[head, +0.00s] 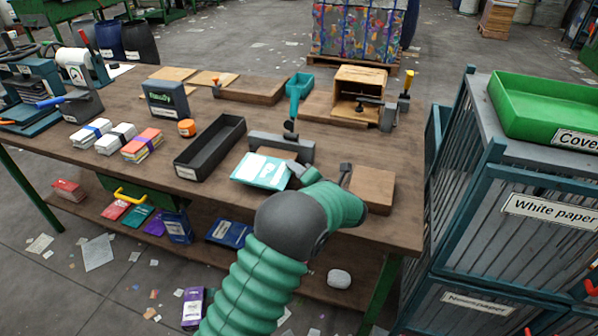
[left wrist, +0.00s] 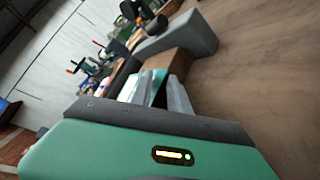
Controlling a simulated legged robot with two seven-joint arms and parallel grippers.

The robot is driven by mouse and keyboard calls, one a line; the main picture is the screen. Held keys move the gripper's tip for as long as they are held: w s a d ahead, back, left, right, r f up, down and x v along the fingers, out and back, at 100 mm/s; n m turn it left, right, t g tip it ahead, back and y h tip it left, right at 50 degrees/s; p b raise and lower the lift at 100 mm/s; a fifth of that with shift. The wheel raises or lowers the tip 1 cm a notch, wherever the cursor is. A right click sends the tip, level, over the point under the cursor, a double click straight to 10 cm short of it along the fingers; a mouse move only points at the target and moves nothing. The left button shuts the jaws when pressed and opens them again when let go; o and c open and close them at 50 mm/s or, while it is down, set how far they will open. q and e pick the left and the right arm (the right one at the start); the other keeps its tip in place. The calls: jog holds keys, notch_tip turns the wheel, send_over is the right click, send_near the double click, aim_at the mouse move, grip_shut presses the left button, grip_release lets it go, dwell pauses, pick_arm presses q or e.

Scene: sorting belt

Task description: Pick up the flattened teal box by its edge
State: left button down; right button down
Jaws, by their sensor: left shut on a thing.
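The flattened teal box (head: 262,171) is a flat teal and white piece near the front edge of the brown table, in front of a grey block. My left gripper (head: 298,170) is at its right edge and shut on it. In the left wrist view a teal strip of the box (left wrist: 159,82) shows between the fingers of my left gripper (left wrist: 156,92). I cannot tell whether the box is clear of the table. My right gripper is not in view.
A black tray (head: 210,147) stands left of the box. A brown block (head: 372,188) lies to the right. The grey block (head: 282,146) is just behind. Paper bundles (head: 142,144) lie farther left. Slatted bins (head: 500,206) stand right of the table (head: 398,232).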

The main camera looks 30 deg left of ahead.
pick_arm(q)
jog(key=c, duration=1.2)
grip_release()
jog(key=shift+a+f, duration=0.15)
jog(key=shift+f, duration=0.1)
jog(key=shift+o, duration=0.2)
jog(key=shift+r, duration=0.1)
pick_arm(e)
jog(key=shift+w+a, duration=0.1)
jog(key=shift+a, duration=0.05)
pick_arm(q)
jog(key=shift+d, duration=0.25)
jog(key=shift+d+r, duration=0.1)
jog(key=shift+d, duration=0.1)
jog(key=p+v, duration=0.1)
jog(key=v, duration=1.5)
jog(key=shift+s+d+p, duration=0.1)
jog(key=shift+d+p, duration=0.05)
jog(key=shift+p, duration=0.25)
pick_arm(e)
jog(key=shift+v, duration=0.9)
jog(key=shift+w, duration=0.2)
